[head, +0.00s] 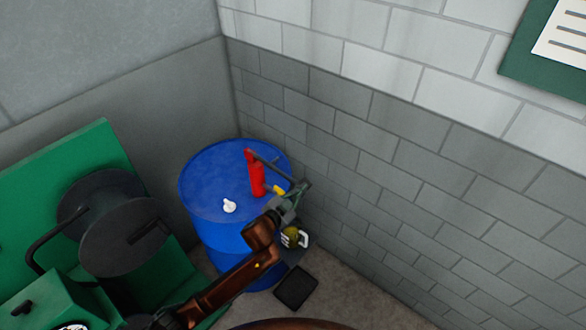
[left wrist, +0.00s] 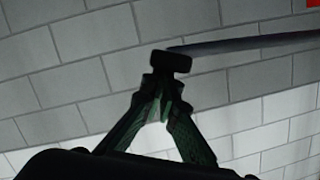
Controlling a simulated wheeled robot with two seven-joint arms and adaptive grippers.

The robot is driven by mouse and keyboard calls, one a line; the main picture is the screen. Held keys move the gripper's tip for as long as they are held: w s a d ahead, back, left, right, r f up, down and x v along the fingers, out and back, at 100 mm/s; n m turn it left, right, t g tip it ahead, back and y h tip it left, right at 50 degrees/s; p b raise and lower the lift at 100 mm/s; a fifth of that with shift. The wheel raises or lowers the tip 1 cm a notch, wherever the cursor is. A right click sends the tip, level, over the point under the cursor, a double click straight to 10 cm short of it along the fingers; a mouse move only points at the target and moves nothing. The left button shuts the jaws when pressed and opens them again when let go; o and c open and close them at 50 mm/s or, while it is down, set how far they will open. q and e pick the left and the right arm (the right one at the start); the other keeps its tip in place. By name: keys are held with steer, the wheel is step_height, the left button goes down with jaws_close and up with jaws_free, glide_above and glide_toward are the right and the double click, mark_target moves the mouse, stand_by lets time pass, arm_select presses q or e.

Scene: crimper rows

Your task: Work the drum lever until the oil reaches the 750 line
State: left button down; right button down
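A blue drum (head: 205,185) stands in the corner with a red hand pump (head: 256,176) on its top. The pump's dark lever (head: 272,163) slopes down to the right; it also shows in the left wrist view (left wrist: 245,43). My left gripper (head: 299,190) is at the lever's outer end, its fingers closed together on the dark end grip (left wrist: 170,62). A jug (head: 291,237) with yellowish contents and a white handle stands beside the drum, partly behind my left arm. Its lines and oil level are too small to read. My right gripper is out of view.
A white cap (head: 229,206) sits on the drum top. A green machine (head: 90,150) with black discs (head: 125,235) stands at the left. A dark flat pad (head: 296,287) lies on the floor. A block wall (head: 400,170) rises close behind the lever and jug.

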arm_select(q)
steer(key=s+a+r+p, duration=0.2)
steer(key=s+a+r, duration=0.2)
steer(key=s, duration=0.5)
steer(key=shift+r, duration=0.9)
steer(key=shift+s, duration=0.1)
